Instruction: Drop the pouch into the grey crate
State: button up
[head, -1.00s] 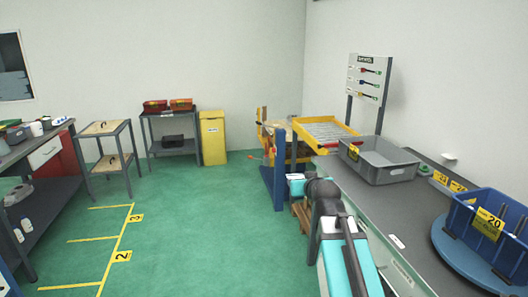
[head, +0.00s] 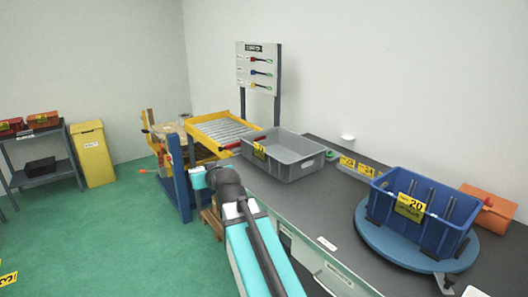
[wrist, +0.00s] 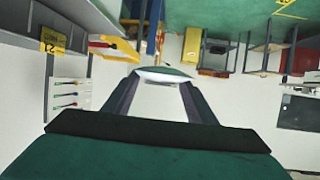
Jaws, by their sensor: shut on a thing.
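The grey crate (head: 300,168) stands on the dark bench right of centre in the head view, open at the top with a yellow label on its near left end. My gripper (wrist: 160,82) shows in the wrist view, its two dark fingers converging on a small pale and green piece, the pouch (wrist: 163,74). Only a thin part of the pouch shows, and its full shape cannot be made out. In the head view my arm reaches toward the crate's left side, and the gripper and pouch are hidden beyond it. The pouch is apart from the crate.
A blue crate (head: 425,222) stands on a round blue turntable (head: 385,243) at the right, with an orange box (head: 488,208) behind it. A yellow-framed roller conveyor (head: 225,132) lies beyond the grey crate. A tool board (head: 259,67) rises behind. Green floor is free at left.

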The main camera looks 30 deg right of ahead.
aim_at(288, 160)
jog(key=u, duration=0.05)
jog(key=i, duration=1.3)
jog(key=u, duration=0.35)
jog(key=i, duration=1.15)
jog(key=u, duration=0.2)
